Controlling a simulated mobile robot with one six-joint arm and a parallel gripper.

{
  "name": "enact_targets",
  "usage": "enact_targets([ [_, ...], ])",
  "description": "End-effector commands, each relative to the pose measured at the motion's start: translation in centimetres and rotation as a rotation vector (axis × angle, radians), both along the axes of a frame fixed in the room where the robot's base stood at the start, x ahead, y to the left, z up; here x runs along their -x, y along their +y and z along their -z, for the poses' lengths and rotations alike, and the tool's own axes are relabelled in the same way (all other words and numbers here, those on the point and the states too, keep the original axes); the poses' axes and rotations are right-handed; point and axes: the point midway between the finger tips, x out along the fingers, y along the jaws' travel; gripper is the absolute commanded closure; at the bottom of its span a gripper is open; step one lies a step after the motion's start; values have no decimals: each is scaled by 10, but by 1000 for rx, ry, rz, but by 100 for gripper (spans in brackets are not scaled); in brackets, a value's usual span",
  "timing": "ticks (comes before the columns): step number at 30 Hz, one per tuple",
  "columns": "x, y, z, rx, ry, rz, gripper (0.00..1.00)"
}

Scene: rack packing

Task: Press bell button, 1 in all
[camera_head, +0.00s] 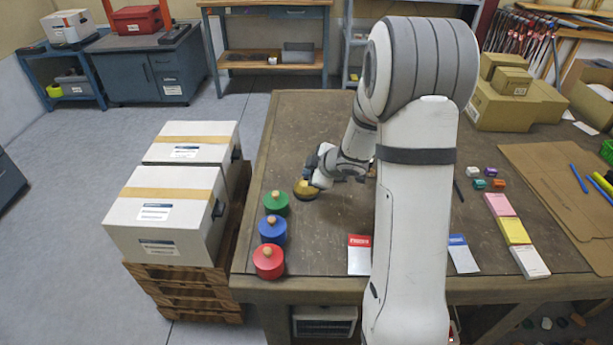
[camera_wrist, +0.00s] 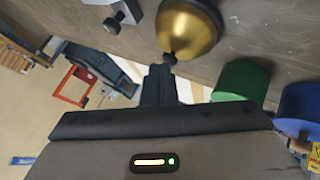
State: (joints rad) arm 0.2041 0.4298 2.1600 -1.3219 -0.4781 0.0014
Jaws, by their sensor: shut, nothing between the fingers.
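The bell (camera_head: 306,191) is a gold dome on a dark base, standing on the worktable left of my arm. In the wrist view the gold bell (camera_wrist: 186,25) shows large at the top, with its small dark button (camera_wrist: 170,58) pointing toward my fingers. My gripper (camera_head: 316,180) is at the bell in the head view and partly covers it. In the wrist view my gripper (camera_wrist: 160,70) is shut and empty, its tips close to the button. I cannot tell whether they touch it.
Green (camera_head: 276,202), blue (camera_head: 273,230) and red (camera_head: 268,261) round containers with knobs stand left of the bell, near the table's left edge. White boxes (camera_head: 165,212) sit on a pallet beside the table (camera_head: 305,115). The table behind the bell is clear.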

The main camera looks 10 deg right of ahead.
Motion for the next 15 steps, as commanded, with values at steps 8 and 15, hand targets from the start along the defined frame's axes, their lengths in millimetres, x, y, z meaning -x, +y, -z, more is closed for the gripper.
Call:
enact_targets([
  [8,0,0,-16,0,1,-1,100],
  [15,0,0,-15,0,0,0,100],
])
